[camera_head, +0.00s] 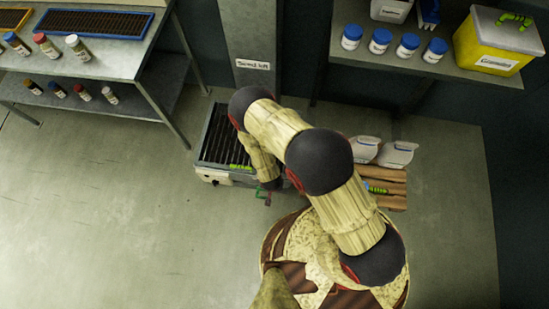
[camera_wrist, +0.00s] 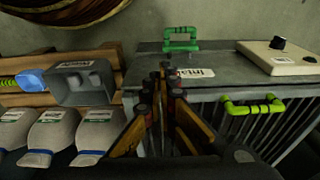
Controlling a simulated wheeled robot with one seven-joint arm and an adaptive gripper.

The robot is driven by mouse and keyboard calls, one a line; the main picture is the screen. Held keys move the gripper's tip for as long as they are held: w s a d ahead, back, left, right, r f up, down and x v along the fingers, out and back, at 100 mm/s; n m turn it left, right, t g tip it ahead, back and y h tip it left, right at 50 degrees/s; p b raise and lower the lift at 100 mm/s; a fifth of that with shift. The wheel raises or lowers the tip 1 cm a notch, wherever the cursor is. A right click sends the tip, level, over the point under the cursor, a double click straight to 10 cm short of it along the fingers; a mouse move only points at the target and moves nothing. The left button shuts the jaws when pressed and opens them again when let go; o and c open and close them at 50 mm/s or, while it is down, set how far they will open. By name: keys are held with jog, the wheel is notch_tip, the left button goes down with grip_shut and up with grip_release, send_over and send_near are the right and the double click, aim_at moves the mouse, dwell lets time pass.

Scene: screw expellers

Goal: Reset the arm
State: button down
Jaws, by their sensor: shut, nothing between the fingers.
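My arm is folded over in the head view, with its end low beside the grated machine (camera_head: 215,135) on the floor. In the wrist view my gripper (camera_wrist: 167,72) has its fingers together, with nothing seen between them. It is in front of the grey metal body (camera_wrist: 225,62) of the machine and covers part of its label. Whether the fingertips touch the body cannot be told. A green handle (camera_wrist: 181,40) stands on the body just beyond the fingertips, and a lime handle (camera_wrist: 254,106) is to the right.
White sacks (camera_wrist: 52,134) and a grey box-like part (camera_wrist: 83,82) are left of my gripper, by a wooden pallet (camera_head: 388,186). A pale control box (camera_wrist: 277,57) is at right. Shelves with jars (camera_head: 380,42) stand behind. The floor (camera_head: 100,220) at left is clear.

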jog(key=s+d+r+n+g+h, duration=0.1)
jog(key=s+d+r+n+g, duration=0.15)
jog(key=s, duration=0.45)
jog(key=s+d+r+n+g+h, duration=0.1)
jog(key=s+d+r+g, duration=0.1)
jog(key=s+r, duration=0.3)
jog(key=w+r+n, duration=0.1)
jog(key=w+r, duration=0.2)
jog(key=r, duration=0.9)
jog(key=w+r+n+y, duration=0.1)
jog(key=w+r, duration=0.2)
jog(key=r, duration=0.8)
jog(key=w+r, duration=0.4)
jog(key=r, duration=0.8)
jog(key=d+r+m+t, duration=0.1)
jog(key=d+r, duration=0.4)
jog(key=r, duration=0.6)
jog(key=d+r+m+t, duration=0.1)
jog(key=d+r+t, duration=0.3)
jog(key=r, duration=0.6)
jog(key=d+r+m+t+y, duration=0.1)
jog(key=d+r+m+t, duration=0.1)
jog(key=d+r, duration=0.4)
notch_tip(320, 180, up, 6)
jog(key=shift+s+d+f+t+p, duration=0.15)
jog(key=shift+s+d+t+p, duration=0.2)
jog(key=shift+t, duration=0.4)
jog(key=shift+s, duration=0.1)
